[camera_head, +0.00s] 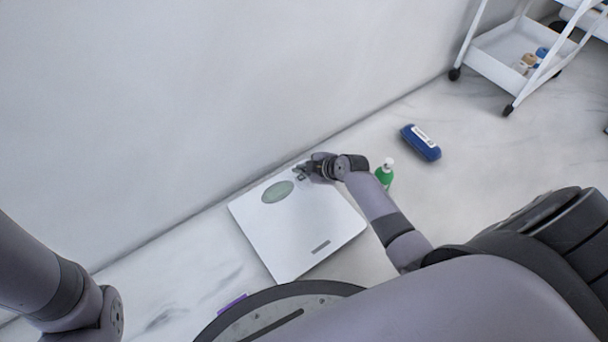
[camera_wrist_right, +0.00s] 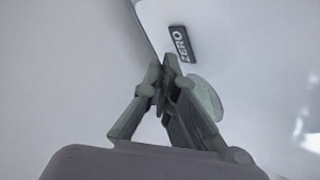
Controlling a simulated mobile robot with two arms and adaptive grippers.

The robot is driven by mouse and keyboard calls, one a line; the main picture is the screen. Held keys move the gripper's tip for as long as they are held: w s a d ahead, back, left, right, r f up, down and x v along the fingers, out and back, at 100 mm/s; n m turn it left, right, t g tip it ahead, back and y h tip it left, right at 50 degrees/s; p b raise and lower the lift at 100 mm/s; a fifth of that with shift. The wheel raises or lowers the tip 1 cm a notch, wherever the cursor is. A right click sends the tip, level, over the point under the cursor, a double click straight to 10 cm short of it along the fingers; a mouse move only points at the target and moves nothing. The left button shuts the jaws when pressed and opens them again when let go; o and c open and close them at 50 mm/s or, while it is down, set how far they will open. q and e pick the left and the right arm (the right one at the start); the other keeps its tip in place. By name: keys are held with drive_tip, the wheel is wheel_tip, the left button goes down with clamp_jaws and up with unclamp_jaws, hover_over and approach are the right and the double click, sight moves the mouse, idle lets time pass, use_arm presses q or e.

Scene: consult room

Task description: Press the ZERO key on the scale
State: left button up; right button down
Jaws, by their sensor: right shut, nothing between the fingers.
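The white scale (camera_head: 305,227) lies on the floor by the wall, with an oval greenish display (camera_head: 277,191) near its far edge. In the right wrist view the dark ZERO key (camera_wrist_right: 180,45) shows on the scale's white top, just beyond the fingertips, with the display (camera_wrist_right: 204,98) to the right. My right gripper (camera_head: 300,173) is over the scale's far right corner, right of the display. Its fingers (camera_wrist_right: 166,68) are shut and empty; I cannot tell whether they touch the scale. In the head view the gripper hides the key. My left arm shows at the left edge, its gripper out of view.
A green bottle (camera_head: 385,173) with a white top stands right of the scale, close beside my right forearm. A blue case (camera_head: 421,143) lies farther right. A white cart (camera_head: 492,62) on wheels stands at the back right. The wall (camera_head: 200,100) runs close behind the scale.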

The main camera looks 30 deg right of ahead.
drive_tip(key=shift+f, duration=0.1)
idle(0.5)
drive_tip(key=shift+f+b, duration=0.3)
drive_tip(key=shift+b, duration=0.05)
drive_tip(key=shift+f, duration=0.3)
idle(0.4)
idle(0.4)
drive_tip(key=shift+r+p, duration=0.5)
drive_tip(key=shift+r, duration=0.25)
